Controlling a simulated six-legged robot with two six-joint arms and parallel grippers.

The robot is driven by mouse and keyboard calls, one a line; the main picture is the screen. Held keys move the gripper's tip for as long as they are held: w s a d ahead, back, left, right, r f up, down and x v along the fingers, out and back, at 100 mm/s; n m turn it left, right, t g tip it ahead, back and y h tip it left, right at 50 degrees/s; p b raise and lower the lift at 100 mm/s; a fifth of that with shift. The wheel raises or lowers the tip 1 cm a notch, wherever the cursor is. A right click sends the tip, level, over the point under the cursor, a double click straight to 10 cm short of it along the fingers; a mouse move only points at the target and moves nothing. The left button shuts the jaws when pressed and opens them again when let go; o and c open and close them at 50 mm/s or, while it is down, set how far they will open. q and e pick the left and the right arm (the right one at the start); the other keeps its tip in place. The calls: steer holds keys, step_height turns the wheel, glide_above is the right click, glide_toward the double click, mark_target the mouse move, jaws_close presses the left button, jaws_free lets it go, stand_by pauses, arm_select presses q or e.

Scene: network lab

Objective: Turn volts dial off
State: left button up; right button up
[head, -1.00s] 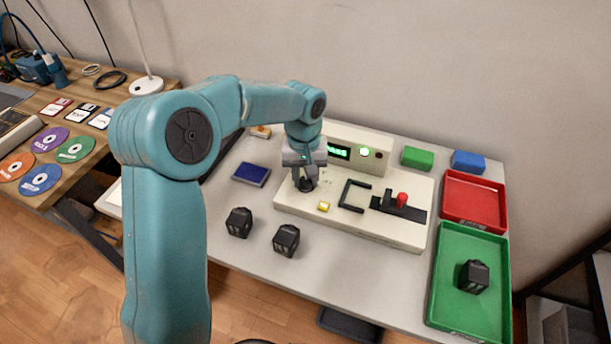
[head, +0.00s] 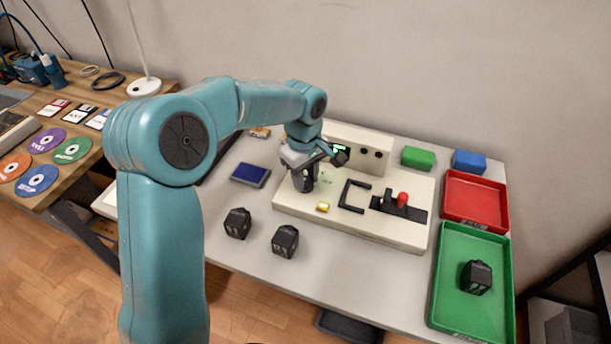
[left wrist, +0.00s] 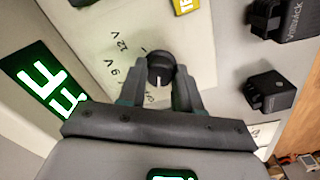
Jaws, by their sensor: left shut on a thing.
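The volts dial (left wrist: 160,68) is a round black knob on the cream panel (head: 352,222). In the left wrist view its white pointer line aims down the picture, toward a small label partly hidden by a finger. The 9V and 12V labels (left wrist: 117,57) lie to its left. My left gripper (head: 305,182) is shut on the dial, one finger on each side; it also shows in the left wrist view (left wrist: 161,80). The display (left wrist: 47,90) is lit green, and the letters FF show, the rest hidden. My right gripper is not in view.
On the panel are a yellow button (head: 323,207), a black handle (head: 347,197) and a red-knobbed lever (head: 402,198). Black blocks (head: 237,223) stand in front of the panel. A red tray (head: 474,200) and a green tray (head: 440,290) are at the right.

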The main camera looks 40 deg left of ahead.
arm_select(q)
steer(key=shift+r, duration=0.1)
stand_by(0.4)
steer(key=o, duration=1)
steer(key=shift+o, duration=0.2)
step_height(320, 180, up, 16)
steer(key=p, duration=0.3)
steer(key=shift+s+r, duration=0.15)
steer(key=shift+s, duration=0.1)
steer(key=shift+a, duration=0.1)
